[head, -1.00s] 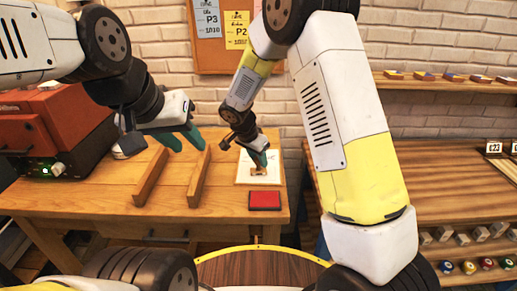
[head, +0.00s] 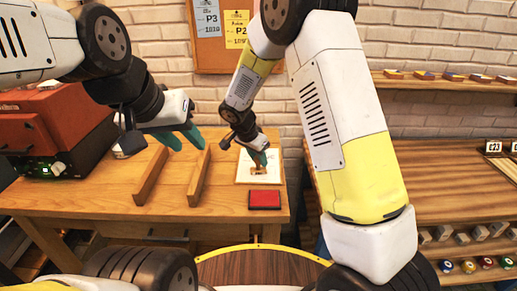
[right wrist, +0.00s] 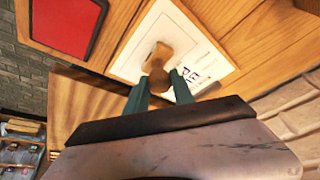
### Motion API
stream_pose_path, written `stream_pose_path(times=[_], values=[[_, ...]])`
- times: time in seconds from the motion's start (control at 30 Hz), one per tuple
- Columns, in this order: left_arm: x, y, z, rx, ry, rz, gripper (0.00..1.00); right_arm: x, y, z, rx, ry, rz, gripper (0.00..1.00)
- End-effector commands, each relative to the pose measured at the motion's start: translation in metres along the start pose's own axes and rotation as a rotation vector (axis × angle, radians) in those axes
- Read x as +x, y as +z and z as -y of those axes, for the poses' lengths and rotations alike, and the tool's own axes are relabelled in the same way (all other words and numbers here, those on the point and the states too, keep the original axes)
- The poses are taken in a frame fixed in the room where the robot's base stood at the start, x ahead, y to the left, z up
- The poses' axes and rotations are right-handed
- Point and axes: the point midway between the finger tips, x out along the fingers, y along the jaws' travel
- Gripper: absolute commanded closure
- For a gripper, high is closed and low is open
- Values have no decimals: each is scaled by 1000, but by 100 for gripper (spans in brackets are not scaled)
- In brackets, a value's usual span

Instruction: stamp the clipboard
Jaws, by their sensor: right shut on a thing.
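The clipboard (head: 242,174) lies on the wooden workbench, a white sheet on a wooden board. In the right wrist view the clipboard (right wrist: 192,32) shows blue printed marks at its lower right. My right gripper (right wrist: 158,82) is shut on the round knob of a wooden stamp (right wrist: 160,50). In the head view the stamp (head: 257,175) is over the sheet; I cannot tell whether its base touches the paper. The red ink pad (head: 265,200) lies just in front of the clipboard, and also shows in the right wrist view (right wrist: 65,22). My left gripper (head: 182,138) is open and empty above the bench.
Two wooden rails (head: 150,176) (head: 199,176) stand on the workbench (head: 100,192) left of the clipboard. A red machine (head: 48,125) stands at the bench's left end. A separate wooden shelf unit (head: 440,180) is at the right. The bench's front edge is close to the ink pad.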

Motion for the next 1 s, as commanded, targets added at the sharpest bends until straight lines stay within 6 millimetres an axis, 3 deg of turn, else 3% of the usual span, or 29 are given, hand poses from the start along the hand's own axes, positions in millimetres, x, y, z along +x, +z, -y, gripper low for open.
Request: stream_pose_path(times=[1.0], values=[[0, 0, 0, 0, 0, 0, 64, -64, -26, 0, -1, 0, 1, 97]])
